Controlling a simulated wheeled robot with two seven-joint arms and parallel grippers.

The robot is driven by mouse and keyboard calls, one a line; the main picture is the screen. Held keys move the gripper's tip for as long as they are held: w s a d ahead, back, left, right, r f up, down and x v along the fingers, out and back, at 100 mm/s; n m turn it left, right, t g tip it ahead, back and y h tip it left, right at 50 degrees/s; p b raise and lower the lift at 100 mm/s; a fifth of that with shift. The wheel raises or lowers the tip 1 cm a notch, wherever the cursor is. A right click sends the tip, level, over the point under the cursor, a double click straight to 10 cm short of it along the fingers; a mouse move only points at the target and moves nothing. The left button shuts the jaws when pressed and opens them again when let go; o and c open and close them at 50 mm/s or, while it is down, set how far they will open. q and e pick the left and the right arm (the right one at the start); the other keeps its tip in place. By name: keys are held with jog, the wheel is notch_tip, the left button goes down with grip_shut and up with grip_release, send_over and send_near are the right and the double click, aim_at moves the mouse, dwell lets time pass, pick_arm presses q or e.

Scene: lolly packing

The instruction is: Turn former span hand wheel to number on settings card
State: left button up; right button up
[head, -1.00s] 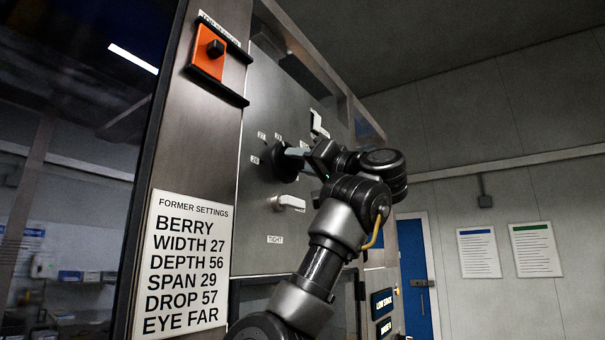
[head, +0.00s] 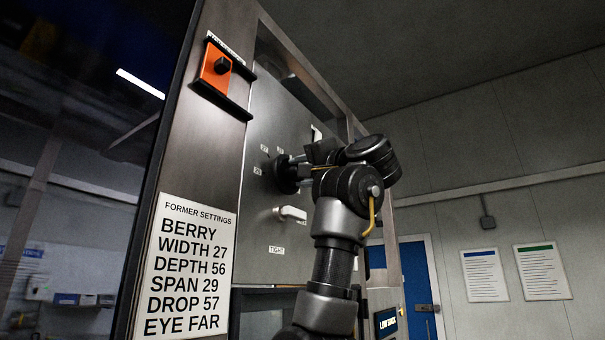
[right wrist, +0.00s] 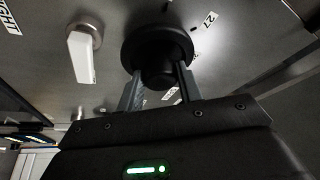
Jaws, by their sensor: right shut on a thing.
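The black hand wheel (head: 285,174) is on the grey machine panel, with small number labels around it. In the right wrist view the wheel (right wrist: 158,40) has a round rim and a hub. My right gripper (head: 298,170) is at the wheel; in the right wrist view its two fingers (right wrist: 160,85) are shut on the hub from both sides. A label reading 27 (right wrist: 207,20) shows beside the rim. The settings card (head: 190,268) on the left reads BERRY, WIDTH 27, DEPTH 56, SPAN 29, DROP 57, EYE FAR. My left gripper is not in view.
A white lever handle (head: 290,214) sits below the wheel, above a TIGHT label (head: 276,250). Another pale lever (head: 316,133) is above. An orange plate with a black knob (head: 216,70) is at upper left. A blue door (head: 412,275) stands at the back right.

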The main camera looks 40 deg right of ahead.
jog(key=shift+r, duration=0.1)
jog(key=o, duration=1)
jog(key=b+v, duration=0.5)
jog(key=v, duration=0.5)
jog(key=shift+s+b, duration=0.35)
